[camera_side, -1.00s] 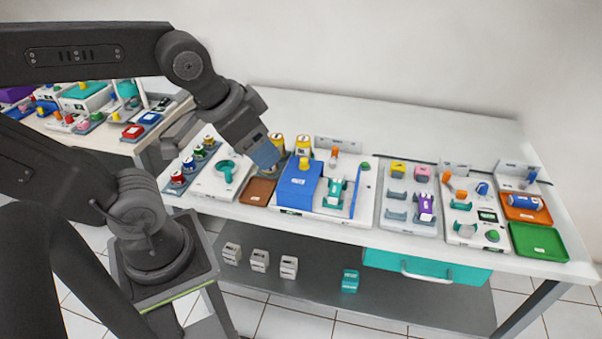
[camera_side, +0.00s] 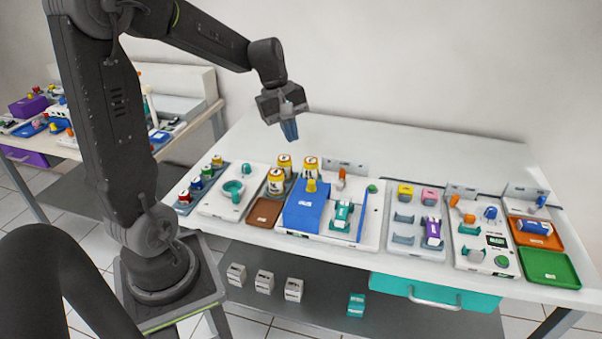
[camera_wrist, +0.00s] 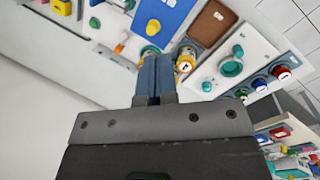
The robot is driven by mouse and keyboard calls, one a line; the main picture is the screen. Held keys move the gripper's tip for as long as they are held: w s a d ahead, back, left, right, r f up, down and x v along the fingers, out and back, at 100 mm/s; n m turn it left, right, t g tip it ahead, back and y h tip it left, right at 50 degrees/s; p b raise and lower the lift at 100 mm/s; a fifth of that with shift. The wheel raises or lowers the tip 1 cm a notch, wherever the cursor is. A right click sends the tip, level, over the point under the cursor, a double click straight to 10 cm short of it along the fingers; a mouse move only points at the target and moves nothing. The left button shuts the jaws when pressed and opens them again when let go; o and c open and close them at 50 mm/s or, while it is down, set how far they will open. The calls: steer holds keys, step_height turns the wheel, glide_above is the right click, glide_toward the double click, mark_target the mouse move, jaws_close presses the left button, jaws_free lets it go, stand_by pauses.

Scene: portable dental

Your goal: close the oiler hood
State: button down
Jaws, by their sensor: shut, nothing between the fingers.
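The blue oiler hood (camera_side: 305,212), with a yellow knob (camera_side: 311,185) at its back end, sits on the left part of a white station (camera_side: 372,225). It looks like a broad blue surface; I cannot tell whether it is fully down. The hood also shows at the top of the wrist view (camera_wrist: 172,14), knob towards my fingers. A teal handpiece-like part (camera_side: 342,214) stands to its right. My gripper (camera_side: 290,131) is shut and empty, above and behind the hood, clear of it. Its blue fingers are pressed together in the wrist view (camera_wrist: 154,76).
Yellow cans (camera_side: 276,181) stand behind and left of the hood. A brown tray (camera_side: 264,212) lies to its left. Orange (camera_side: 566,240) and green (camera_side: 550,268) trays are at the far right. The back of the table is bare.

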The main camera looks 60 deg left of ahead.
steer(key=a+f+n+h, duration=0.2)
steer(key=a+f+n, duration=0.45)
steer(key=a, duration=0.35)
glide_toward(307, 187)
steer(key=shift+n, duration=0.35)
steer(key=f, duration=0.1)
steer(key=a+f, duration=0.1)
steer(key=f, duration=0.1)
steer(key=s+f, duration=0.1)
steer(key=f, duration=0.1)
steer(key=shift+s+a, duration=0.1)
steer(key=shift+a, duration=0.1)
steer(key=d, duration=0.1)
steer(key=w+d, duration=0.1)
steer(key=shift+w+d, duration=0.35)
steer(key=shift+d, duration=0.05)
steer(key=shift+w+d, duration=0.15)
steer(key=shift+d, duration=0.15)
steer(key=shift+w+r, duration=0.1)
steer(key=w+d, duration=0.7)
steer(key=shift+d, duration=0.1)
